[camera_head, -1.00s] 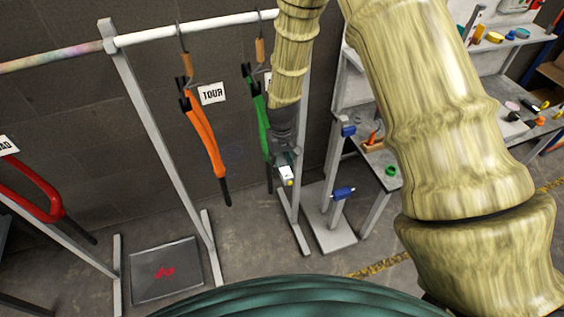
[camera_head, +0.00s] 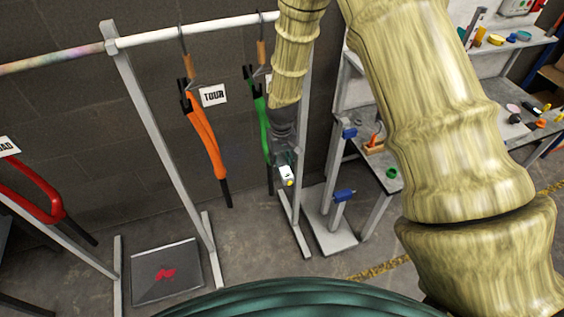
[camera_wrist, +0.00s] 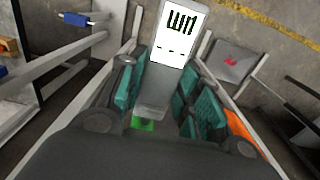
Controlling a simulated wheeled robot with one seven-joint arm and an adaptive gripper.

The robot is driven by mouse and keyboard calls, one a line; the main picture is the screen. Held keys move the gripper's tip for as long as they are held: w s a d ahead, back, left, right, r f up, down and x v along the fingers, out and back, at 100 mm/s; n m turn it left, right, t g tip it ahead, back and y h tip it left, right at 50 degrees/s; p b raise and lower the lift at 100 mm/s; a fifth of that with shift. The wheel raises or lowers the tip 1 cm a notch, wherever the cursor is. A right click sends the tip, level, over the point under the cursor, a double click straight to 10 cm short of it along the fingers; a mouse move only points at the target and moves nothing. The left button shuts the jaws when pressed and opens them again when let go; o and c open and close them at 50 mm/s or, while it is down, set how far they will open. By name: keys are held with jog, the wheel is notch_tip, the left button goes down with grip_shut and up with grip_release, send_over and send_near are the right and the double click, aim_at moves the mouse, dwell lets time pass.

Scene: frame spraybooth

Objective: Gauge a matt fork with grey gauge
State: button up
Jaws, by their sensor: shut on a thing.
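My gripper (camera_wrist: 153,95) is shut on the grey gauge (camera_wrist: 150,100), which lies between its teal finger pads in the wrist view. The gauge's white display (camera_wrist: 178,35) shows dark marks, too rough to read. In the head view the gauge's white and yellow end (camera_head: 287,175) sticks out below my gripper (camera_head: 284,158). A green fork (camera_head: 262,125) hangs from the rail just behind and left of my gripper, partly hidden. A patch of green (camera_wrist: 143,123) shows just past the gauge. An orange fork (camera_head: 203,140) hangs further left by a "TOUR" card. I cannot tell which fork is matt.
A red frame part (camera_head: 38,190) is at the far left. The white rail (camera_head: 190,30) stands on grey posts. A stand with blue clamps (camera_head: 344,195) and a bench (camera_head: 385,172) stand to the right.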

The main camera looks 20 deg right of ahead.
aim_at(289, 179)
jog(key=shift+w, duration=0.4)
dwell(1.2)
jog(key=shift+s, duration=0.15)
dwell(0.4)
jog(key=shift+s+d+p, duration=0.1)
jog(key=shift+s+p, duration=0.5)
jog(key=shift+s, duration=3.25)
jog(key=shift+f, duration=0.15)
jog(key=f+b, duration=0.1)
jog(key=b, duration=0.1)
jog(key=a+f+b, duration=0.1)
jog(key=f+b, duration=0.1)
jog(key=b, duration=0.1)
jog(key=a+f+b, duration=0.1)
jog(key=f+b, duration=0.1)
jog(key=shift+s+a, duration=0.15)
jog(key=shift+s, duration=0.15)
